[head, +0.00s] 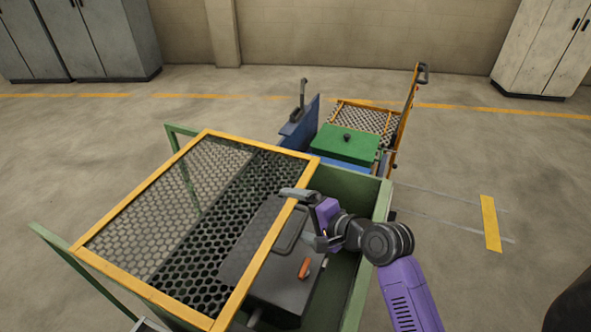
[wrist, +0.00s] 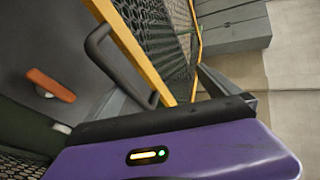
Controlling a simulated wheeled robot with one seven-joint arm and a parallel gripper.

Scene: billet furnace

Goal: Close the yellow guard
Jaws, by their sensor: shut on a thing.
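The yellow guard (head: 146,290), a yellow frame with dark mesh, stretches over the green machine body (head: 372,225) in the head view. It looks raised at a slant, with grey machinery visible beneath. My gripper (head: 312,205) is at the frame's right edge, near its upper right corner. In the wrist view, a dark bar handle (wrist: 97,42) is fixed to the guard's yellow edge (wrist: 135,50).
An orange knob (head: 304,268) sits on the grey machine below the guard. Behind stand a green lidded box (head: 345,145) and an orange-handled cart (head: 412,95). Grey cabinets (head: 100,35) line the wall. The floor at right is mostly clear.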

